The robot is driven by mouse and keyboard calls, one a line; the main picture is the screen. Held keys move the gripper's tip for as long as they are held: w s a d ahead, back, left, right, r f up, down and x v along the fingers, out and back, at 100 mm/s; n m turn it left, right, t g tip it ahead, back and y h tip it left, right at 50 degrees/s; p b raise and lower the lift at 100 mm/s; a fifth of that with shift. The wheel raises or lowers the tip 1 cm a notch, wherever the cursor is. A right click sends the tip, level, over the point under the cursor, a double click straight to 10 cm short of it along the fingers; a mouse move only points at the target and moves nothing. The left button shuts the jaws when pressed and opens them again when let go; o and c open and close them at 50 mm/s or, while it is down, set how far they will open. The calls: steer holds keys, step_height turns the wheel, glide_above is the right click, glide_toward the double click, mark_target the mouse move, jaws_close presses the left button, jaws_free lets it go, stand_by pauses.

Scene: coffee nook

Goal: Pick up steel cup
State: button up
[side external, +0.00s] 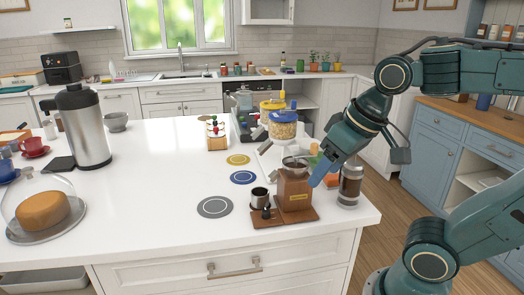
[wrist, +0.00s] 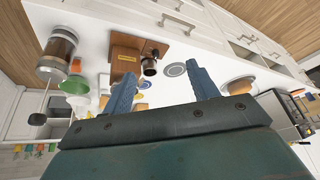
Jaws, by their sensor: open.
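The small steel cup (side external: 260,196) stands upright on the wooden board of the coffee grinder (side external: 294,191), left of the grinder's body. In the wrist view the steel cup (wrist: 149,66) shows beyond my fingertips, between the lines of the two fingers. My gripper (side external: 322,171) is to the right of the grinder and above the counter, apart from the cup. In the wrist view its blue fingers (wrist: 163,78) are spread with nothing held between them. A dark tamper-like piece (side external: 267,213) sits at the front of the cup.
A glass French press (side external: 350,185) stands right of the grinder, near the counter's right edge. A grey coaster (side external: 214,207) lies left of the cup. A yellow-lidded container (side external: 283,127) and other items stand behind the grinder. The white counter's left-middle is clear.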

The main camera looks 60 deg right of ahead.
steer(key=w+d+f+m+g, duration=0.2)
steer(key=w+d+m, duration=0.1)
steer(key=w+m, duration=0.4)
steer(key=w+d+f+m+g+h, duration=0.1)
steer(key=w+d+m, duration=0.3)
steer(key=w, duration=1)
steer(key=f+m+g, duration=0.1)
steer(key=m, duration=0.2)
steer(key=shift+w+d+f+g, duration=0.15)
steer(key=shift+f+g, duration=0.2)
steer(key=shift+g, duration=0.05)
steer(key=shift+f, duration=0.1)
glide_above(260, 190)
steer(key=s+a, duration=0.2)
steer(key=a, duration=0.1)
steer(key=shift+w+d+f, duration=0.1)
steer(key=shift+w+f, duration=0.05)
steer(key=shift+f, duration=1.85)
steer(key=shift+w+d+f, duration=0.1)
steer(key=shift+f, duration=1.9)
steer(key=shift+w+d+f, duration=0.1)
steer(key=shift+d+f, duration=0.05)
steer(key=shift+f, duration=1.25)
steer(key=shift+d+f, duration=0.1)
steer(key=shift+f, duration=1.25)
steer(key=c, duration=0.8)
